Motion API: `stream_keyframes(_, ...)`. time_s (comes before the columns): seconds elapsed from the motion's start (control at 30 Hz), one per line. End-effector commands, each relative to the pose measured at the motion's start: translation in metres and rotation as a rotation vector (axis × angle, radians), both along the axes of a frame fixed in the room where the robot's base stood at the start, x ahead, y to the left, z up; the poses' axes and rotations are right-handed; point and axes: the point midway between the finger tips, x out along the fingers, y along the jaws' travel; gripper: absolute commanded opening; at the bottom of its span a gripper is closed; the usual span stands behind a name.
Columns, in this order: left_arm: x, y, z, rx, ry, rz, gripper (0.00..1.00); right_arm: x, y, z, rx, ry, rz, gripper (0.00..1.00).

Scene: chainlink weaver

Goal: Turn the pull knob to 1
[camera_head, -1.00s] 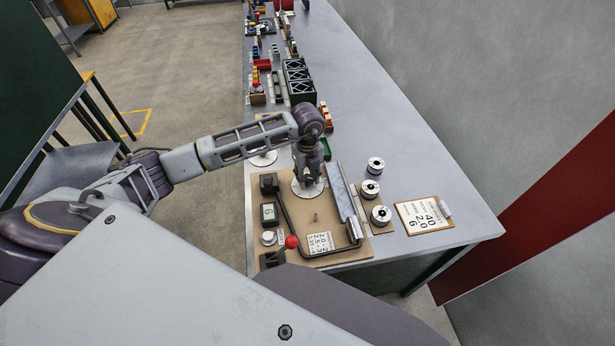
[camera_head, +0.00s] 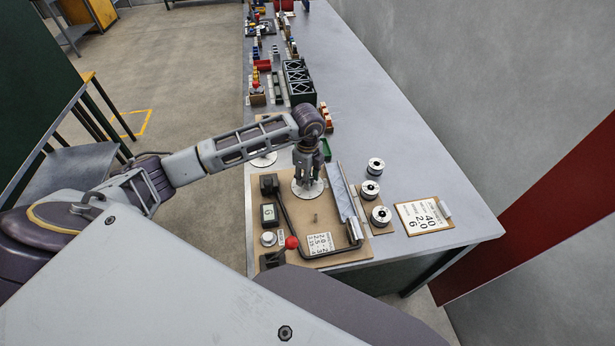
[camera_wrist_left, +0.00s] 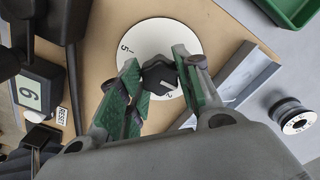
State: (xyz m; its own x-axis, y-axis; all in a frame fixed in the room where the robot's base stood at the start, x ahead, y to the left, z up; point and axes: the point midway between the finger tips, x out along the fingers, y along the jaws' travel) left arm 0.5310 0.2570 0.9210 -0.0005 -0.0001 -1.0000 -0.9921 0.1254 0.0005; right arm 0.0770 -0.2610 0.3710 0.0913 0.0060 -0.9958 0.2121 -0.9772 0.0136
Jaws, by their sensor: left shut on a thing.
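The pull knob (camera_wrist_left: 160,77) is a dark, faceted knob with a light pointer mark, at the centre of a white round dial (camera_wrist_left: 140,35). In the left wrist view, a 5 shows at the dial's upper left and what looks like a 2 near its lower edge; a 1 cannot be made out. My left gripper (camera_wrist_left: 158,82) is shut on the knob, its green-padded fingers on either side. In the head view my left gripper (camera_head: 306,178) points down over the dial (camera_head: 308,190) and hides the knob. My right gripper is not in view.
The dial sits on a brown board (camera_head: 330,218) with a counter box (camera_head: 269,213) reading 6, a red-knobbed lever (camera_head: 291,242) and a metal channel (camera_head: 344,190). Several spools (camera_head: 375,166) and a numbered card (camera_head: 423,215) lie to the right. A green tray (camera_wrist_left: 290,8) is nearby.

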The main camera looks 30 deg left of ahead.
Motion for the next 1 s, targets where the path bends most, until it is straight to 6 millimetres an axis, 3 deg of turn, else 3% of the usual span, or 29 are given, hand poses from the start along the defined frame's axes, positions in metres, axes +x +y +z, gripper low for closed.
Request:
stream_keyframes(0.33,0.0008,0.0002,0.0008,0.000,-0.002,0.004,0.10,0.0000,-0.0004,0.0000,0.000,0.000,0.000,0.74)
stream_keyframes(0.37,0.0008,0.0002,0.0008,0.000,-0.002,0.004,0.38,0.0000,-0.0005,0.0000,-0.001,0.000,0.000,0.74)
stream_keyframes(0.5,0.0006,0.0002,0.0006,0.000,-0.002,0.003,0.56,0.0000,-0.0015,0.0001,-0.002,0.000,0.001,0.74)
stream_keyframes(1.0,0.0005,0.0001,0.0054,0.000,-0.001,0.002,0.57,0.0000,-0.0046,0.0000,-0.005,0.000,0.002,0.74)
